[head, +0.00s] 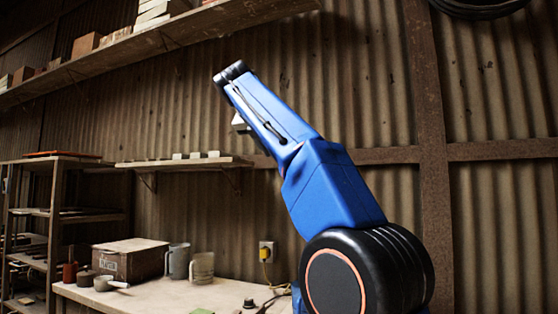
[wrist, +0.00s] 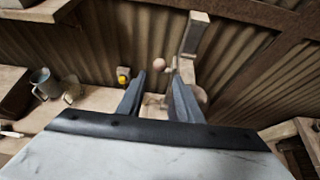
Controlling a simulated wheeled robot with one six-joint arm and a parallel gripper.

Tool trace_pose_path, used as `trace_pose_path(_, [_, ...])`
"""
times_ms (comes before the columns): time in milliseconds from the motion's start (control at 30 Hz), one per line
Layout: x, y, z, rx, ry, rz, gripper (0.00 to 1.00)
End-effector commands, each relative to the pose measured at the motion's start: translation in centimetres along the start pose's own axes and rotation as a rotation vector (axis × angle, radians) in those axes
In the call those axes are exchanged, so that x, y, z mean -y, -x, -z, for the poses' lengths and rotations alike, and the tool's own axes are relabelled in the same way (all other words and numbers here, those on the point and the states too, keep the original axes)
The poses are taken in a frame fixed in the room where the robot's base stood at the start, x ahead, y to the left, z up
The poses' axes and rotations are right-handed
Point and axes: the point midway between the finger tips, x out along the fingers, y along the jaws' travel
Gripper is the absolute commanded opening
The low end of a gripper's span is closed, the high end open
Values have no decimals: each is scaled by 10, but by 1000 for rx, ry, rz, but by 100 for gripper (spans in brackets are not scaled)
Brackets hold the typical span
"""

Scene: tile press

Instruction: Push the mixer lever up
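In the wrist view my gripper (wrist: 157,78) is open, its two grey fingers apart with nothing held between them. A round pinkish-brown knob (wrist: 159,65) shows just beyond and between the fingertips; it looks like the end of the mixer lever. The fingers do not visibly touch it. The lever's shaft cannot be made out. A pale upright piece (wrist: 195,34) stands to the right of the knob, perhaps part of the mixer. In the head view my blue arm reaches up and left, and neither the fingers nor the lever can be made out.
A pale workbench (head: 165,296) carries a wooden box (head: 130,260) and two metal mugs (head: 202,268). A wall outlet with a yellow plug (head: 265,253) is behind it. A small shelf (head: 185,163) and a long upper shelf (head: 170,36) are on the corrugated wall.

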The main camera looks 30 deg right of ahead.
Motion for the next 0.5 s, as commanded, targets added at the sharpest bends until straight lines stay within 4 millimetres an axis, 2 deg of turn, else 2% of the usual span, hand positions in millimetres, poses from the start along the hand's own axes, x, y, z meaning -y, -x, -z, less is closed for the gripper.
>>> trace_pose_path(33, [-1,10,0,0,0,-3,33])
trace_pose_path(200, [-1,31,0,1,0,-2,33])
trace_pose_path(500, [0,42,0,0,0,-1,33])
